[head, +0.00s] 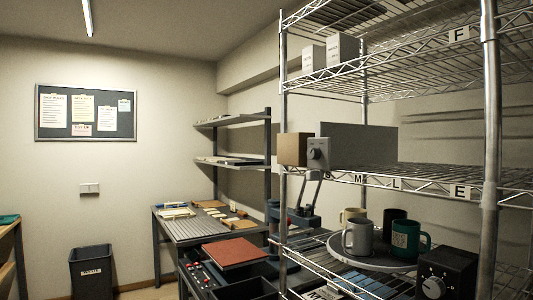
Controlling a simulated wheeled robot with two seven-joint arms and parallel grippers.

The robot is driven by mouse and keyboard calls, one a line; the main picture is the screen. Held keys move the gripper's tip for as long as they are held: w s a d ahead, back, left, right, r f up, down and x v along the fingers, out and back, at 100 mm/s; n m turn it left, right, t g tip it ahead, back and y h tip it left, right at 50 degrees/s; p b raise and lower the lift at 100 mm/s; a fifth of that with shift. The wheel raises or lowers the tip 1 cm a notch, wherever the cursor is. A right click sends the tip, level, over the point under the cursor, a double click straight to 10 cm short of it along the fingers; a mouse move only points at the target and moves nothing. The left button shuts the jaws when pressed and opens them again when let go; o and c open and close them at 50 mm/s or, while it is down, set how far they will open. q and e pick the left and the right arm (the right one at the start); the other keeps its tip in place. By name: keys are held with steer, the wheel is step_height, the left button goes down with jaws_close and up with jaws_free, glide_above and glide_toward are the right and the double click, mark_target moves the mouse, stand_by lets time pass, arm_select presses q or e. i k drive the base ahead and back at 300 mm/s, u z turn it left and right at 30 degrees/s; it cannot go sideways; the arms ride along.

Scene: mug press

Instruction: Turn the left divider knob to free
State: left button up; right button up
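A small round knob (317,153) sits on the front of a grey box (360,145) on the middle wire shelf. A second round knob (433,287) is on the front of a black box (462,268) at the lower right, with pale marks around it. I cannot tell from the picture which one is the left divider knob. The settings of both knobs are too small to read. Neither of my grippers shows in the head view.
The wire rack (488,150) has upright posts and labelled shelf edges. Several mugs (358,237) stand on a round tray (340,254) beside the black box. A worktable (200,232) with a red-brown panel (235,252) is to the left. A dark bin (91,272) stands on the floor.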

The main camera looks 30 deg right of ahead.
mark_target(312, 152)
steer(key=i, duration=3.6)
steer(key=z, duration=2.4)
